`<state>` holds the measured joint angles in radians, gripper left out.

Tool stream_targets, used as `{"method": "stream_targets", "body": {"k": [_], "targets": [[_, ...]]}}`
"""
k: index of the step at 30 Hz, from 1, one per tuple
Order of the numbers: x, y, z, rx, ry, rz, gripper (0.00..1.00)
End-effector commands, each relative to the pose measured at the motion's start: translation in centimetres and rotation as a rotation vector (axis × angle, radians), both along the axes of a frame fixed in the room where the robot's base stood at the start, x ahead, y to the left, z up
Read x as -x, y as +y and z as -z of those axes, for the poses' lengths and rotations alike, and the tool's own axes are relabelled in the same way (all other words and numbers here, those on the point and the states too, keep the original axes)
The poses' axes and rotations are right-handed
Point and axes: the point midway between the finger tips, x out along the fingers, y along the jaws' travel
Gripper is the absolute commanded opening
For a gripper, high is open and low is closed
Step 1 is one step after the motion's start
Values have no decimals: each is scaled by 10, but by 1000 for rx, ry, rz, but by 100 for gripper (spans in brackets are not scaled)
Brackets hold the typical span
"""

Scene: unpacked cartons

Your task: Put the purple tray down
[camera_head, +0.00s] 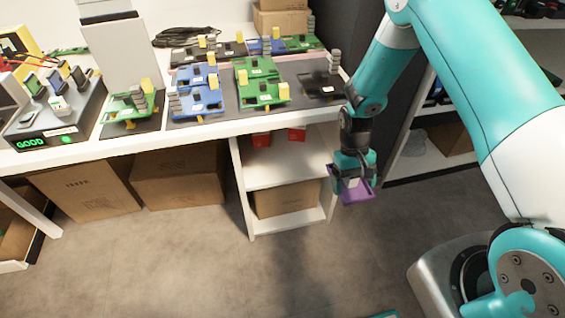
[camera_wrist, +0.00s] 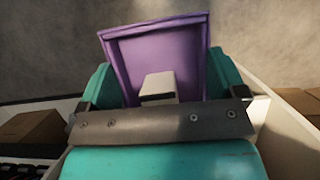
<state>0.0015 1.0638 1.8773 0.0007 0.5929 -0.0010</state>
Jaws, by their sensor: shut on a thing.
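The purple tray (camera_head: 357,192) hangs in my gripper (camera_head: 352,172), above the grey floor and in front of the white shelf unit under the table's right end. In the wrist view the purple tray (camera_wrist: 165,60) fills the upper middle, with its raised rim showing. My gripper (camera_wrist: 158,92) is shut on its near side there. A small whitish block (camera_wrist: 158,86) shows at the tray's near part; I cannot tell whether it lies in the tray or belongs to the gripper. The fingertips are mostly hidden.
The white table (camera_head: 200,135) carries green, blue and black circuit boards and a tester (camera_head: 50,120) reading GOOD. Below are cardboard boxes (camera_head: 178,178) and the white shelf unit (camera_head: 285,172). Another shelf stands at the right. The floor (camera_head: 180,260) in front is mostly clear.

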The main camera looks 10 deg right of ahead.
Motion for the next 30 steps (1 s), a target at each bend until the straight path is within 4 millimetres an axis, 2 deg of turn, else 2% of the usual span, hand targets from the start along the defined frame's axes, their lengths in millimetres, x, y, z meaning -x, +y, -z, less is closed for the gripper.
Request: {"method": "stream_targets", "body": {"k": [1,10,17,23,26,30], "targets": [[-3,0,22,1,-4,-1,62],[-15,2,63,1,-4,-30,62],[-25,5,94,1,-3,-131,62],[-38,14,118,1,-3,-329,62],[-47,22,129,1,-3,-489,62],[-63,39,140,4,-5,-790,62]]}}
